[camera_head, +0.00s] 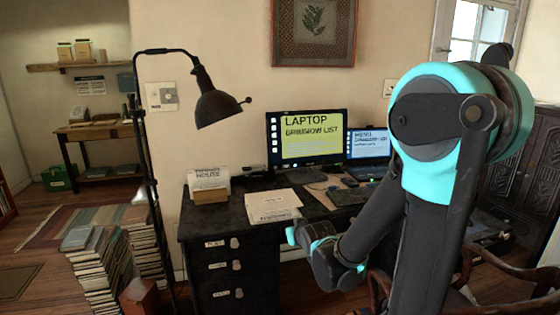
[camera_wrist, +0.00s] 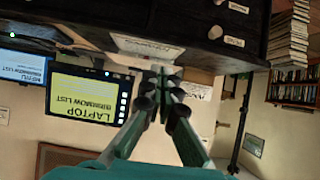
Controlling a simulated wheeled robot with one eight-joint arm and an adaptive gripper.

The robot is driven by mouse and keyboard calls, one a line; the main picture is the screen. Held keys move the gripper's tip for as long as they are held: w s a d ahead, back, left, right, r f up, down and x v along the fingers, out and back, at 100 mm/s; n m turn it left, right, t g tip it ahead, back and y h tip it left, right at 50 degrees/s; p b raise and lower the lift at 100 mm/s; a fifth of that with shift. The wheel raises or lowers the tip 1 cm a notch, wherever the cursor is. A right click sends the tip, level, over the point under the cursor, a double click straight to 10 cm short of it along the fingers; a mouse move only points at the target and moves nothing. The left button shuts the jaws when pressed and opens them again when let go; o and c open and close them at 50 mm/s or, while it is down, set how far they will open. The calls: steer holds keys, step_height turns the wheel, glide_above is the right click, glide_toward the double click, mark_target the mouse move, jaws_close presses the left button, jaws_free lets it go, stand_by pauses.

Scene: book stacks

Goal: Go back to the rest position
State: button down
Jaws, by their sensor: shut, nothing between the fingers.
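My gripper (camera_wrist: 164,80) shows in the wrist view with its two dark fingers brought together at the tips and nothing held between them. In the head view my arm stands at the right, and its dark and turquoise wrist end (camera_head: 328,258) is in front of the desk (camera_head: 228,222). The fingertips are hard to make out there. The wrist view is upside down and shows the desk front (camera_wrist: 205,18), the papers and the monitor past the fingers. No contact between the gripper and the desk can be seen.
On the desk are a monitor (camera_head: 308,138), a laptop (camera_head: 368,150), papers (camera_head: 270,204) and a card box (camera_head: 209,186). A floor lamp (camera_head: 212,105) and book stacks (camera_head: 100,262) stand left. A wooden chair (camera_head: 500,275) is low at right. Floor farther left is partly open.

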steer(key=s+d+f+m+g+h, duration=0.1)
steer(key=s+d+f+g, duration=0.2)
steer(key=s+d, duration=0.4)
steer(key=s+d+f+m+g+h, duration=0.2)
steer(key=s+d+f+g, duration=0.2)
steer(key=s+d, duration=0.4)
steer(key=s, duration=0.5)
steer(key=shift+s+d+f, duration=0.15)
steer(key=shift+s+d, duration=0.05)
steer(key=shift+d, duration=0.05)
